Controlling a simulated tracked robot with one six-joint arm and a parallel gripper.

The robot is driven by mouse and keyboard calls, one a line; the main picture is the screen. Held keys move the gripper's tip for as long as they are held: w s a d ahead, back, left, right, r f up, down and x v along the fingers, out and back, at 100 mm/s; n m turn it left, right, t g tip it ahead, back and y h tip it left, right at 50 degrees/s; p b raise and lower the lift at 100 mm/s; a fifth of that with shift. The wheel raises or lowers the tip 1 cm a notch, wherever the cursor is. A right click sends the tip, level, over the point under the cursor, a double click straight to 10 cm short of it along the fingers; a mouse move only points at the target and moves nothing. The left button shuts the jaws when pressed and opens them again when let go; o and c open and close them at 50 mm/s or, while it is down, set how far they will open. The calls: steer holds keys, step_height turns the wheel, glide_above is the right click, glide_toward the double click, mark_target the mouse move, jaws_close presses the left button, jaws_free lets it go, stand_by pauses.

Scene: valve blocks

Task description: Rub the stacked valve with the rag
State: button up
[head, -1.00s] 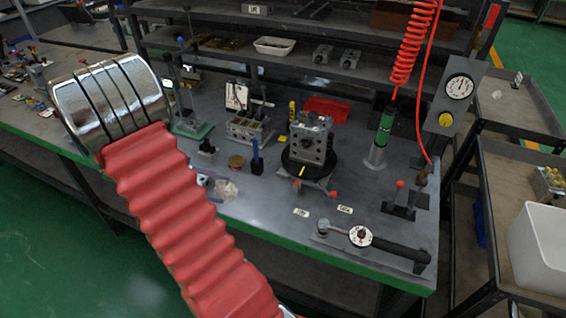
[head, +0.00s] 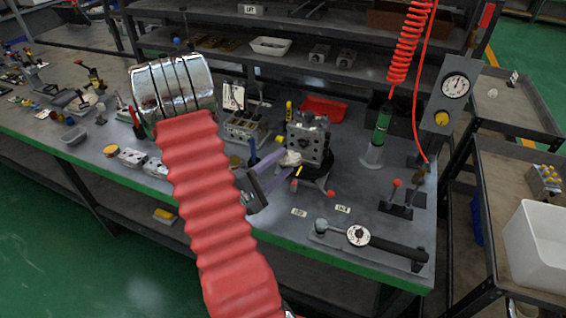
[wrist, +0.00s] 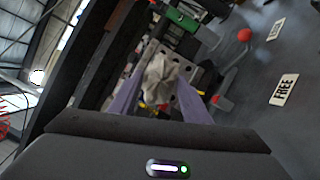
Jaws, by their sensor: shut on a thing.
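The stacked valve (head: 308,138) is a grey metal block stack with holes, upright on a round black turntable with red-tipped handles. My gripper (head: 287,164) reaches in from the left with its two purple fingers. It is shut on the rag (head: 291,158), a crumpled off-white cloth. The rag is at the lower left side of the valve, touching it or very close; I cannot tell which. In the wrist view the rag (wrist: 161,76) sits between the fingertips and hides part of the valve (wrist: 196,80) behind it.
A torque wrench with a dial (head: 359,236) lies at the front right. A green cylinder (head: 381,125) stands right of the valve, under a red coiled hose (head: 407,50). A red tray (head: 324,109) is behind the valve. A blue upright piece (head: 252,152) stands left of the fingers.

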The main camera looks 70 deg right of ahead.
steer(key=shift+s+f+t, duration=0.1)
steer(key=shift+s+t, duration=0.15)
steer(key=shift+t, duration=0.05)
steer(key=shift+d, duration=0.2)
steer(key=shift+s+d, duration=0.15)
steer(key=shift+d, duration=1.3)
steer(key=shift+s+d, duration=0.1)
steer(key=shift+d, duration=1.3)
steer(key=shift+d, duration=0.8)
steer(key=shift+s, duration=0.1)
steer(key=shift+s+a, duration=0.15)
steer(key=shift+s, duration=0.85)
steer(key=shift+s+a, duration=0.15)
steer(key=shift+s, duration=0.8)
steer(key=shift+d, duration=0.2)
steer(key=shift+w, duration=0.1)
